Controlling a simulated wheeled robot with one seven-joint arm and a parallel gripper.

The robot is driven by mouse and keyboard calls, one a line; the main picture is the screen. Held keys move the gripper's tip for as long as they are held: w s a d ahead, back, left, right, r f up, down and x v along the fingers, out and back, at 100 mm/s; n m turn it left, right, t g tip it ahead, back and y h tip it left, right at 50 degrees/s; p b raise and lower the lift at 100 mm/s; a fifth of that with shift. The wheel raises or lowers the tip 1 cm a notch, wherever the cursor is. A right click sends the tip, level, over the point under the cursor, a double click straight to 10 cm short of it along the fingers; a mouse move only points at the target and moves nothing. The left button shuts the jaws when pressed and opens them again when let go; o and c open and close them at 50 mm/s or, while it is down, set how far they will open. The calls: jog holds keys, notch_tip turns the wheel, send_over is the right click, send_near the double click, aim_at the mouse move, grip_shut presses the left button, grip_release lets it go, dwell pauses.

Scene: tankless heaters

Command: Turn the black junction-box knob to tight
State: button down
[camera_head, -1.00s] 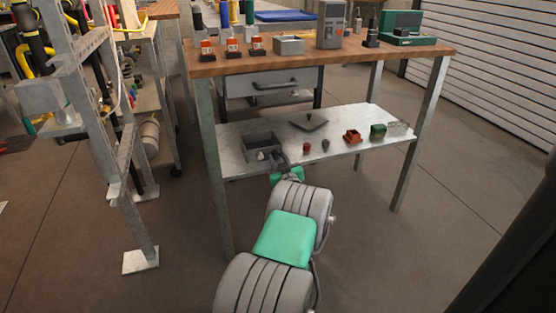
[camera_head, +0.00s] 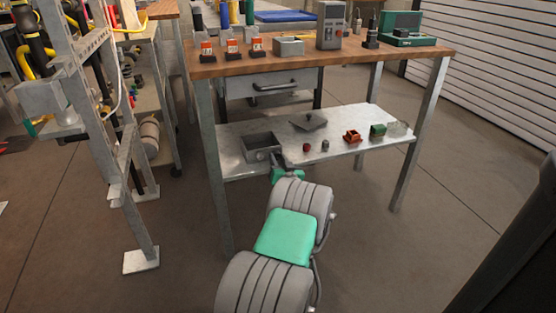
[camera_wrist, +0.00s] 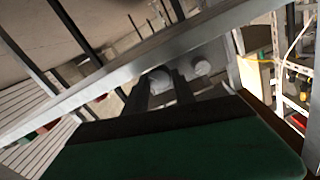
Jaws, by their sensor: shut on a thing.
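An open grey box (camera_head: 262,149) stands at the left front of the lower metal shelf. A flat dark grey lid (camera_head: 309,122) with a small dark knob on top (camera_head: 309,116) lies behind it to the right. A red knob-like piece (camera_head: 306,147) and a dark grey one (camera_head: 325,145) are on the shelf near its front. My gripper (camera_head: 280,162) is at the shelf's front edge, beside the box's right front corner. In the wrist view its dark fingers (camera_wrist: 165,92) are shut around a pale rounded thing (camera_wrist: 159,80); I cannot tell which part it is.
The wooden tabletop (camera_head: 330,57) overhangs the lower shelf (camera_head: 350,145), with steel legs at the corners. An orange box (camera_head: 352,136) and a green block (camera_head: 378,130) sit to the right on the shelf. A steel frame (camera_head: 115,150) stands at the left.

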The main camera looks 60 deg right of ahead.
jog(key=c, duration=1)
grip_release()
jog(key=shift+c, duration=0.2)
jog(key=shift+s+a, duration=0.1)
jog(key=p+v, duration=0.2)
jog(key=v, duration=0.5)
jog(key=shift+s+a, duration=0.2)
